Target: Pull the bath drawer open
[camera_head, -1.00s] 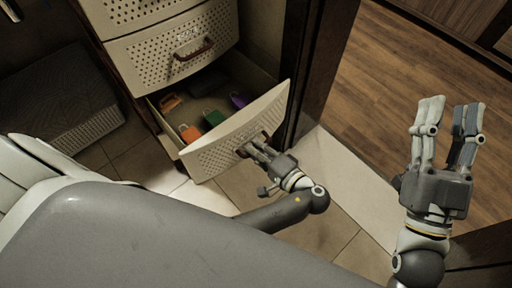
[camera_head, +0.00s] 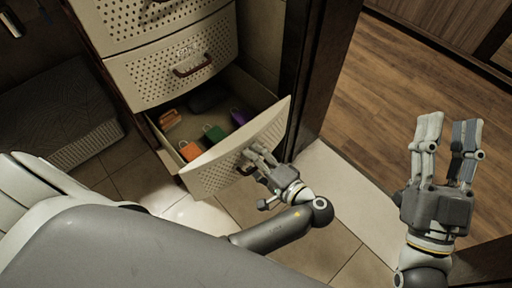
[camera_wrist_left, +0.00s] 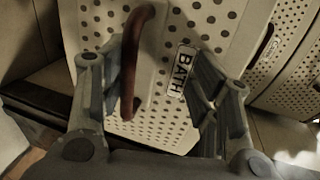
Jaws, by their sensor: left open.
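The bath drawer is the lowest drawer, and its perforated cream front (camera_head: 215,172) stands pulled out from the cabinet in the head view. A "BATH" label (camera_wrist_left: 183,70) is on its front in the left wrist view. Its brown curved handle (camera_wrist_left: 130,68) lies between the fingers of my left gripper (camera_wrist_left: 152,88), nearer the left finger. My left gripper (camera_head: 254,160) is open at the drawer front, around the handle but not clamped on it. My right gripper (camera_head: 447,150) is open and empty, off to the right over the floor.
The open drawer holds an orange item (camera_head: 190,151), a green item (camera_head: 214,134), a purple item (camera_head: 239,117) and others. A closed drawer (camera_head: 172,72) is above. A dark door frame (camera_head: 316,80) stands close on the right. Tiled floor (camera_head: 325,235) lies in front.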

